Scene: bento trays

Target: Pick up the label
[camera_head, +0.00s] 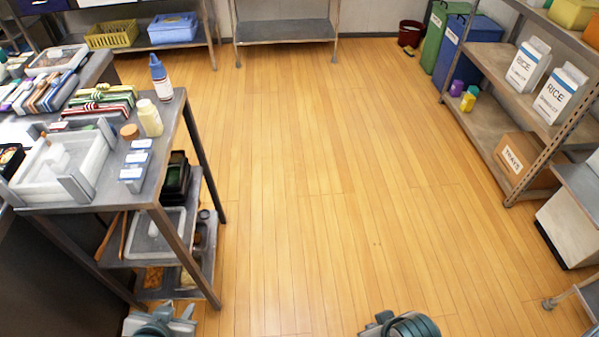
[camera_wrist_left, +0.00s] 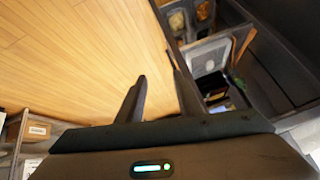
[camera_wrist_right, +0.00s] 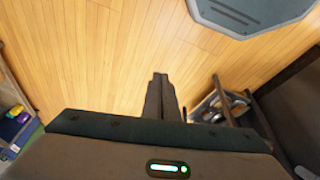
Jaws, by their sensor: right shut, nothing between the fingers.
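Several small white-and-blue pieces that look like labels (camera_head: 136,163) lie in a row near the right edge of the grey table (camera_head: 110,190) in the head view. My left arm shows only at the bottom edge there, below and in front of the table. In the left wrist view my left gripper (camera_wrist_left: 157,75) has its fingers apart with nothing between them. In the right wrist view my right gripper (camera_wrist_right: 160,78) has its fingers together, empty, over bare floor. Neither gripper is at the labels.
A white tray box (camera_head: 62,160), a cream bottle (camera_head: 150,118) and a blue-capped bottle (camera_head: 161,78) stand on the table. Its lower shelves hold black trays (camera_head: 176,178). A rack (camera_head: 485,125) with rice bags stands at right. The middle floor is clear.

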